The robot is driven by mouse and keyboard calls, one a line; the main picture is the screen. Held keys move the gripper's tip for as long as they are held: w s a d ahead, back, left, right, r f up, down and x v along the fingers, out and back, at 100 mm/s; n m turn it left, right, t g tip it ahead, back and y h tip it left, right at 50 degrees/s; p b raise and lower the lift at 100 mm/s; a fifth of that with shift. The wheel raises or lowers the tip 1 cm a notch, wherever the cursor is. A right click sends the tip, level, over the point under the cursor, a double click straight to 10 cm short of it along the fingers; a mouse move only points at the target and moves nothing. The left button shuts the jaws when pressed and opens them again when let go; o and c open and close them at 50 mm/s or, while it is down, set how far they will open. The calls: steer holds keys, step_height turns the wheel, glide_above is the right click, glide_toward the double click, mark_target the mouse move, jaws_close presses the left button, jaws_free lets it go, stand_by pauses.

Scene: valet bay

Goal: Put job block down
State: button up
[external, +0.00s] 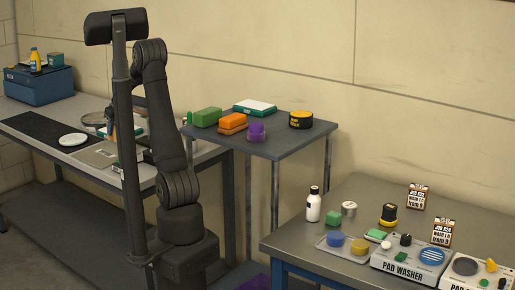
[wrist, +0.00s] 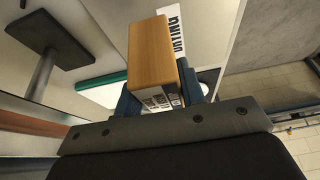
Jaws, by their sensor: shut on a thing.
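The job block (wrist: 154,52) is a wooden, orange-brown block with a printed white label on one side. In the wrist view it stands between the blue fingers of my gripper (wrist: 160,100), which is shut on it. In the external view my gripper (external: 109,113) is small and partly hidden by my arm, above the left bench (external: 22,119). I cannot tell whether the block touches a surface. A pale panel with black lettering (wrist: 172,34) lies behind the block in the wrist view.
The left bench carries a black mat, a white dish (external: 73,140) and a blue case (external: 40,84). The right table holds bottles, a tray (external: 343,246) and pad washers (external: 410,258).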

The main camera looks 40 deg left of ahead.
steer(key=s+a+f, duration=0.2)
steer(key=a, duration=0.1)
steer(key=shift+s+f, duration=0.2)
steer(key=shift+f, duration=1.85)
steer(key=shift+d, duration=0.1)
steer(key=shift+f, duration=0.2)
steer(key=o, duration=1)
steer(key=shift+o, duration=0.2)
